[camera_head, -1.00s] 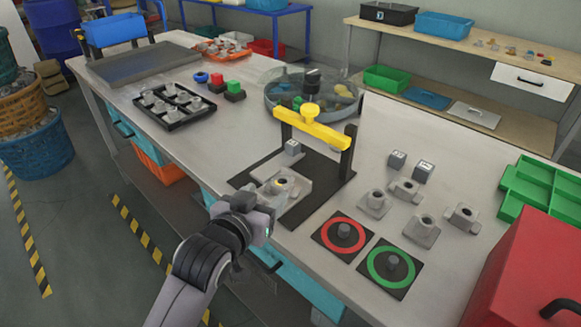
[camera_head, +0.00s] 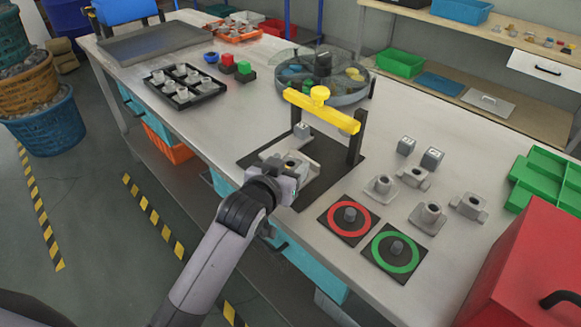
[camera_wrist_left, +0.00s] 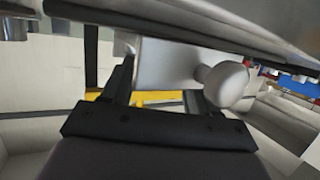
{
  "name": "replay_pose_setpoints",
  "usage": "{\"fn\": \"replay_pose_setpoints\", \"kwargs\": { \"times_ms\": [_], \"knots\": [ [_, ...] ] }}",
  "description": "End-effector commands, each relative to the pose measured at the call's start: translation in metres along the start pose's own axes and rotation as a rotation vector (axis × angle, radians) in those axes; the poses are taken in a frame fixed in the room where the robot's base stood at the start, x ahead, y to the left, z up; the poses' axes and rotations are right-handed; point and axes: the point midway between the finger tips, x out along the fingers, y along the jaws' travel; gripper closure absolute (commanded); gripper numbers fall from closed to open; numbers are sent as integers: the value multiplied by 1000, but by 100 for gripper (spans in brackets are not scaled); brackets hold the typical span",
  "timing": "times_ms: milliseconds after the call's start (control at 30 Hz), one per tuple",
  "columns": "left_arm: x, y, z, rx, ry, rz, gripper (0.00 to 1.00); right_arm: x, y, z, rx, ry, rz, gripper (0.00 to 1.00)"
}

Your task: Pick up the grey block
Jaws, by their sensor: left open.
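A small grey block (camera_head: 302,130) stands on the black base plate (camera_head: 328,182) under the yellow crossbar (camera_head: 321,110). Two more small grey blocks, one (camera_head: 406,146) beside the other (camera_head: 432,158), stand on the table to the right. My left gripper (camera_head: 292,182) is at the plate's front edge, beside the light grey holed part (camera_head: 290,163) and partly covering it. In the left wrist view my left gripper (camera_wrist_left: 158,85) has its dark fingers apart, with a pale grey surface and a rounded knob (camera_wrist_left: 227,84) beyond them; I cannot tell which object these belong to. My right gripper is out of view.
Red-ring (camera_head: 349,218) and green-ring (camera_head: 396,254) pads with grey pegs lie right of the plate. Several grey fittings, a green tray (camera_head: 545,180) and a red box (camera_head: 530,265) are further right. The round divided tray (camera_head: 348,97) stands behind the crossbar.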

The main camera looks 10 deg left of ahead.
Motion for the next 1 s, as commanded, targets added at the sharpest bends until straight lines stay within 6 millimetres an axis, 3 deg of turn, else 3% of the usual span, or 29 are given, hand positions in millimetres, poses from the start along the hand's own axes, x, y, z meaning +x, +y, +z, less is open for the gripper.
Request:
{"fn": "replay_pose_setpoints", "kwargs": {
  "times_ms": [200,233,333,400,767,1000],
  "knots": [
    [0,0,0,0,1,0,40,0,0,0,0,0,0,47],
    [0,0,0,0,1,0,47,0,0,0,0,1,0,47],
    [0,0,0,0,1,0,79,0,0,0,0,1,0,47],
    [0,0,-1,0,3,0,90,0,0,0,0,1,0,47],
    [-1,0,-7,0,5,0,91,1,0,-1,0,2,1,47],
    [-11,0,-40,0,11,1,91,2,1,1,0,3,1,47]
  ]
}}
